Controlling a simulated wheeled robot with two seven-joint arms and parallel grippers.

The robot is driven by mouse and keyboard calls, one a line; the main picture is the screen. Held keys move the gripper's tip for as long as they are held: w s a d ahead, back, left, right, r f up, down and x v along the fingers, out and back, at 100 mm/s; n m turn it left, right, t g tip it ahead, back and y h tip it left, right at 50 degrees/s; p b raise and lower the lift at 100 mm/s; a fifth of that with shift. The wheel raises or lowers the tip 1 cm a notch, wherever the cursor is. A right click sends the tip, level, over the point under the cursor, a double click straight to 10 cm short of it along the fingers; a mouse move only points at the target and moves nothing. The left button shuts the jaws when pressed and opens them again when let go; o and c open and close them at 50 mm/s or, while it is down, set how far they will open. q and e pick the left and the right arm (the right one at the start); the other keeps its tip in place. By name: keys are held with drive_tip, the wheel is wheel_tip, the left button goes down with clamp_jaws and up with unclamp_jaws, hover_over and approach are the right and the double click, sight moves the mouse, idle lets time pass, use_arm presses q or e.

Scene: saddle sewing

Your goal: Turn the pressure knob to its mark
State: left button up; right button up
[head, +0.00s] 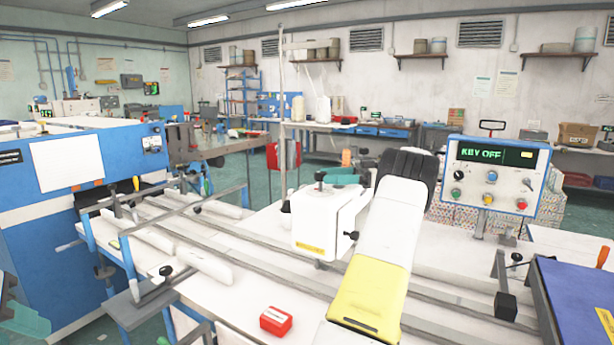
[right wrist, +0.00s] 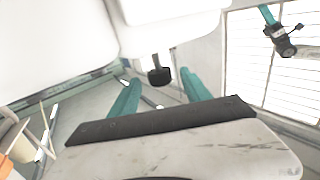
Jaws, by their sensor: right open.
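The white sewing head (head: 325,220) stands at the middle of the bench, with a black knob (head: 320,176) on its top and another black knob (head: 351,236) low on its side. My right gripper (head: 338,181) is at the head's top, its teal fingers beside the top knob. In the right wrist view the fingers are open, and a black knob (right wrist: 159,75) shows between them, apart from both. I cannot make out a mark on it. Part of my left gripper (head: 22,320) shows at the lower left edge; its jaws are not clear.
A control box (head: 495,178) reading "KEY OFF" stands right of my arm, with buttons and dials. A red box (head: 275,320) lies on the front of the white bench. Long metal rails (head: 250,262) cross the bench. A blue machine (head: 80,200) stands at the left.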

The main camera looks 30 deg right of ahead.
drive_tip(key=shift+v, duration=2.15)
drive_tip(key=shift+s, duration=0.1)
